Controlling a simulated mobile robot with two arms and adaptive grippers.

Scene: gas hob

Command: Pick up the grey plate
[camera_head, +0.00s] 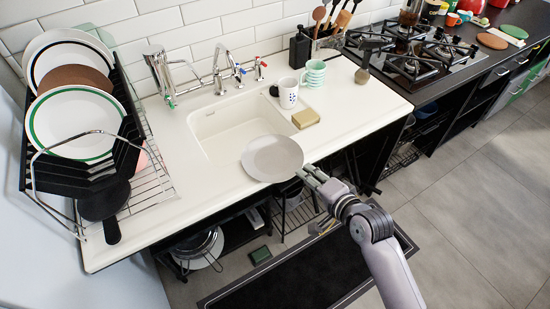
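The grey plate (272,158) is round and lies over the front right edge of the white sink (222,128), near the counter's front edge. I cannot tell whether it rests on the counter or is held just above it. My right gripper (306,170) is at the plate's right front rim, with its fingers pointing toward the plate. The fingertips look very close to the rim. Whether they touch or grip it is too small to tell. My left gripper is not in view.
A black dish rack (118,150) with several plates stands at the left. A gas hob (412,52) is at the right. The counter between sink and rack is clear.

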